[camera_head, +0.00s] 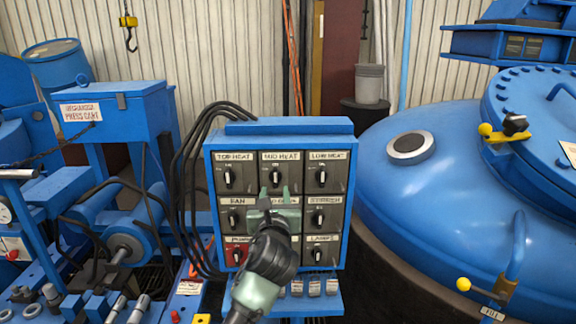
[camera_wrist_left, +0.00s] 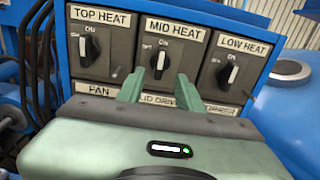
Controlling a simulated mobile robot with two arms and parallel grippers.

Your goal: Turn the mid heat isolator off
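The mid heat isolator (camera_head: 275,177) is a black rotary knob with a white pointer, top centre on the blue control panel (camera_head: 350,200). It also shows in the left wrist view (camera_wrist_left: 158,62), its pointer roughly upright toward the ON mark. My left gripper (camera_head: 275,192) is in front of the panel just below this knob. In the left wrist view its two green fingers (camera_wrist_left: 158,88) stand apart with nothing between them, tips just below and to either side of the knob. The gripper body hides part of the lower labels. My right gripper is not in view.
The top heat knob (camera_head: 228,177) and low heat knob (camera_head: 321,176) flank the isolator closely. More switches sit below. Black cables (camera_head: 186,170) run along the panel's left side. A large blue furnace vessel (camera_head: 450,200) stands to the right.

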